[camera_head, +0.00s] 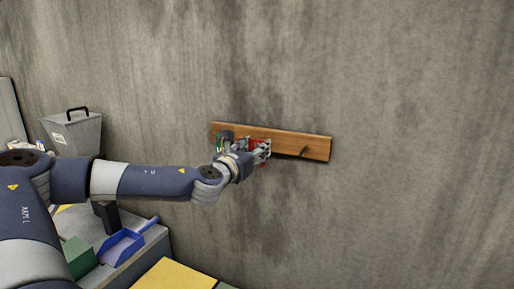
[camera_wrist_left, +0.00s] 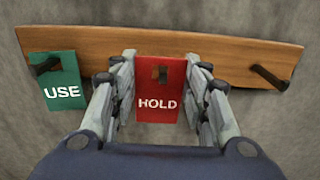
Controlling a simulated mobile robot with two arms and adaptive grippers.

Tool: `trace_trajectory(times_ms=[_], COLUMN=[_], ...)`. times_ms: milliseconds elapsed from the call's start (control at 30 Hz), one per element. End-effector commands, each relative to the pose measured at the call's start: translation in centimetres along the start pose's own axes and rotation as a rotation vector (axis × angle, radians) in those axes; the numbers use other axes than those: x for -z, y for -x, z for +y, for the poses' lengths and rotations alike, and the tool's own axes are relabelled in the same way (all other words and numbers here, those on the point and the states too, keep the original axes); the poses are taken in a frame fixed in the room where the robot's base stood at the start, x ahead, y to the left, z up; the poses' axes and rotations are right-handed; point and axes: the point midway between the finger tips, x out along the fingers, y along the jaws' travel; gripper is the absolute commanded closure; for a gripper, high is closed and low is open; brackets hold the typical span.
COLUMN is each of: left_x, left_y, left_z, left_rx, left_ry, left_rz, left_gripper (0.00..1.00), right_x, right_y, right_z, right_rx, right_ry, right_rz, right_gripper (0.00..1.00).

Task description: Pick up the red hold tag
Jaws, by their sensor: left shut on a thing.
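The red hold tag (camera_wrist_left: 160,88) hangs at a peg in the middle of a wooden board (camera_wrist_left: 220,52), its white word HOLD facing me in the left wrist view. My left gripper (camera_wrist_left: 160,100) is shut on the tag, one finger at each side edge. In the head view the gripper (camera_head: 262,150) is at the board on the wall, and only a little red of the tag (camera_head: 257,144) shows, mostly hidden by the fingers. My right gripper is not in view.
A green USE tag (camera_wrist_left: 62,82) hangs on the left peg, close to my left finger. The right peg (camera_wrist_left: 268,77) is bare.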

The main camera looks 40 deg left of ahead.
Motion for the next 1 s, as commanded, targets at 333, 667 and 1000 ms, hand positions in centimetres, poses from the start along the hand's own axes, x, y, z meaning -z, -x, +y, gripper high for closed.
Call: trace_trajectory(times_ms=[333, 667, 1000], left_x=[-0.1, 0.3, 0.3], left_y=[2.0, 6.3, 13.4], left_z=[-0.3, -0.1, -0.1], left_rx=[0.007, 0.003, 0.002], left_ry=[0.000, -0.006, -0.002], left_rz=[-0.003, -0.005, -0.003], left_gripper=[0.70, 0.70, 0.70], right_x=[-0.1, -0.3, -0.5], right_y=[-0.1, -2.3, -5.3], right_z=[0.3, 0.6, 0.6], right_rx=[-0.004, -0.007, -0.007], right_ry=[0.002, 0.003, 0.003], right_rz=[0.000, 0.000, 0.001], right_gripper=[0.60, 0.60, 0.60])
